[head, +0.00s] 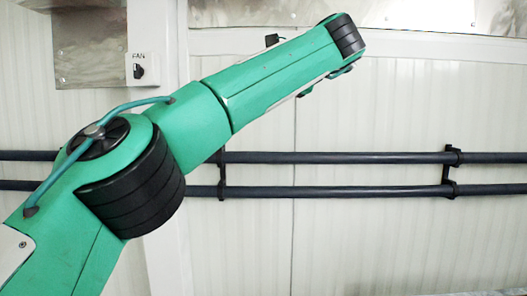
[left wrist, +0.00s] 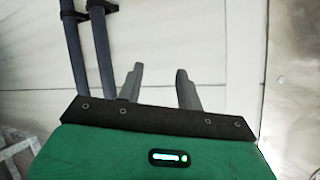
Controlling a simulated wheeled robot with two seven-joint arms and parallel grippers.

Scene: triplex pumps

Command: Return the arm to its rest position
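My left arm (head: 262,92), green with black joint bands, comes in from the left in the head view and reaches up across the wall. Its gripper is not clearly visible there. In the left wrist view, the two grey fingers of my left gripper (left wrist: 159,80) stand apart, with only the pale wall behind them. The gripper is open and holds nothing. My right arm and right gripper are in neither view.
Two dark horizontal pipes (head: 345,158) run along the white panelled wall (head: 400,110), held by black brackets (head: 449,170). A switch (head: 141,70) labelled FAN is at the upper left. No loose object shows near my left gripper.

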